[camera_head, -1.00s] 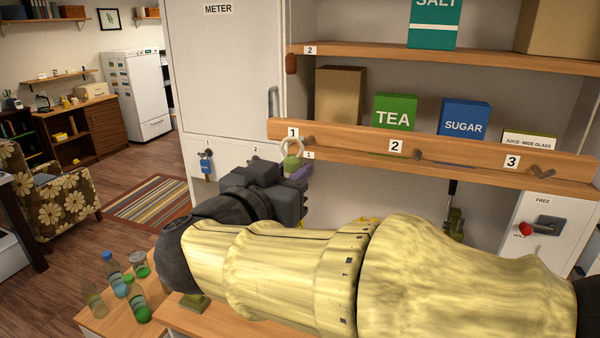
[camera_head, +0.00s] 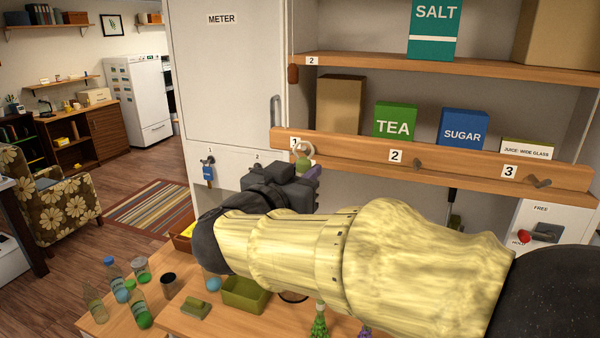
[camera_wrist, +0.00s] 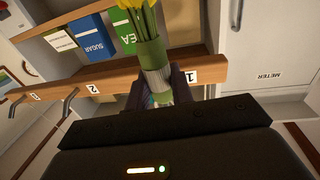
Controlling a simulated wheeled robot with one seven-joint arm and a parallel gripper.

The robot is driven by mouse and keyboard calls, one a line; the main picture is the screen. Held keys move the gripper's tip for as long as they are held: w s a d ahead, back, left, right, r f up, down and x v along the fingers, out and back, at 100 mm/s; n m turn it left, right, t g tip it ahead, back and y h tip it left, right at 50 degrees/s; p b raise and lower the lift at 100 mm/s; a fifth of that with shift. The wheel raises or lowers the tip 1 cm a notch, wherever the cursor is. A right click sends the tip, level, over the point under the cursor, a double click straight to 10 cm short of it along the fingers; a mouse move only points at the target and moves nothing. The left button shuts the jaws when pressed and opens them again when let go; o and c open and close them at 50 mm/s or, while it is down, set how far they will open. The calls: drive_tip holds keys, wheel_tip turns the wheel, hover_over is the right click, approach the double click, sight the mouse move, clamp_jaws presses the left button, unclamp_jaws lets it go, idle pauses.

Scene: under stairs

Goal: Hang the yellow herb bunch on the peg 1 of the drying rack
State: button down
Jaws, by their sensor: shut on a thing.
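My gripper (camera_wrist: 160,92) is shut on the yellow herb bunch, whose green wrap (camera_wrist: 151,55) and yellow tops (camera_wrist: 140,4) show in the wrist view. In the head view, a pale ring (camera_head: 304,149) and green end (camera_head: 303,163) of the bunch stick up above my gripper, in front of the drying rack (camera_head: 450,165) beside label 1. Peg 1 is hidden behind the ring, and I cannot tell whether the ring is around it. Peg 2 (camera_head: 416,163) and peg 3 (camera_head: 540,182) are bare.
Shelves behind the rack hold a TEA box (camera_head: 395,121), a SUGAR box (camera_head: 464,128) and a SALT box (camera_head: 434,30). The table below holds several bottles (camera_head: 137,308), a green tray (camera_head: 244,306) and a green bunch (camera_head: 318,324). A METER cabinet (camera_head: 225,80) stands left.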

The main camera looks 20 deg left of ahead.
drive_tip(key=shift+w+d+f, duration=0.15)
drive_tip(key=shift+w+f, duration=0.2)
drive_tip(key=shift+w, duration=0.25)
drive_tip(key=shift+w+d+f, duration=0.1)
drive_tip(key=shift+w+f, duration=0.2)
drive_tip(key=shift+w, duration=0.25)
drive_tip(key=shift+s+a, duration=0.1)
drive_tip(key=shift+s, duration=0.25)
drive_tip(key=shift+w+f, duration=0.1)
drive_tip(key=shift+w, duration=0.15)
drive_tip(key=c, duration=0.6)
unclamp_jaws()
drive_tip(key=shift+o, duration=0.2)
drive_tip(key=shift+s, duration=0.2)
